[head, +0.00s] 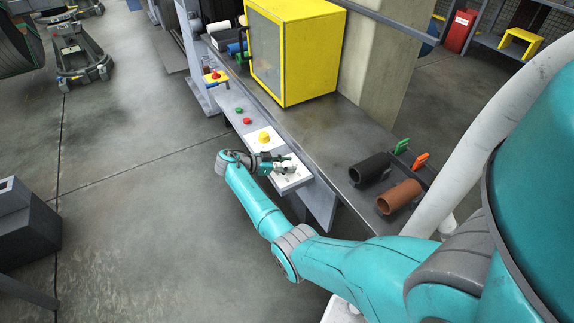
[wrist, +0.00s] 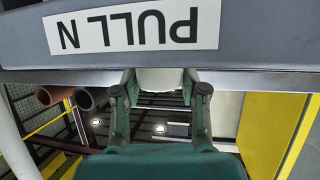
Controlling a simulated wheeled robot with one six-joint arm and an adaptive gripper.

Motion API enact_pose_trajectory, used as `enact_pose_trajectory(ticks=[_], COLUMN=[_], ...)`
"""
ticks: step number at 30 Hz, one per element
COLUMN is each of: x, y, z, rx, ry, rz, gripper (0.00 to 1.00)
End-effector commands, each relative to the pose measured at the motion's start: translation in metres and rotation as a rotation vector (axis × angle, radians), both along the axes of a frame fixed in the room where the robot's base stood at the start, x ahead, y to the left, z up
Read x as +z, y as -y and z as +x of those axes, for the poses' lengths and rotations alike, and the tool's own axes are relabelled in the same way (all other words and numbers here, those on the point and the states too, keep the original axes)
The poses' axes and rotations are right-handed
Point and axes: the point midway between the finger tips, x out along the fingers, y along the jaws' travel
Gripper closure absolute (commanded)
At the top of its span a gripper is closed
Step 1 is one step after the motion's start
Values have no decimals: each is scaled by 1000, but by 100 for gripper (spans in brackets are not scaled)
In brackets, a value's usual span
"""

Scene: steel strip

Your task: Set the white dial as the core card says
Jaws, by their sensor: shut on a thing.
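My gripper (head: 284,168) is at the front end of the sloped grey control panel (head: 318,196), over a pale plate. In the wrist view my gripper (wrist: 160,92) has its two fingers on either side of a white rounded part, the white dial (wrist: 160,79), and is shut on it. The fingers hide most of the dial, and its pointer and marks cannot be read. A white label (wrist: 130,28) with upside-down letters, "PULL N", is on the grey surface above it in the wrist view. I cannot make out a core card.
A yellow knob (head: 264,137), a red button (head: 246,121) and a green button (head: 239,110) sit farther up the panel. A yellow-framed box (head: 318,50) stands behind. A black tube (head: 369,169) and a brown tube (head: 399,197) lie right.

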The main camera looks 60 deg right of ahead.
Motion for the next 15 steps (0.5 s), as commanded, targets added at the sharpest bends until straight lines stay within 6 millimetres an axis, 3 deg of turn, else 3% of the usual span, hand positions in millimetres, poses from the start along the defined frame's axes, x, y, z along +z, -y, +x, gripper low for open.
enact_pose_trajectory(ticks=[15], x=[-2], y=[0], z=[0], rx=[-280], ry=[-2], rz=[5], gripper=[92])
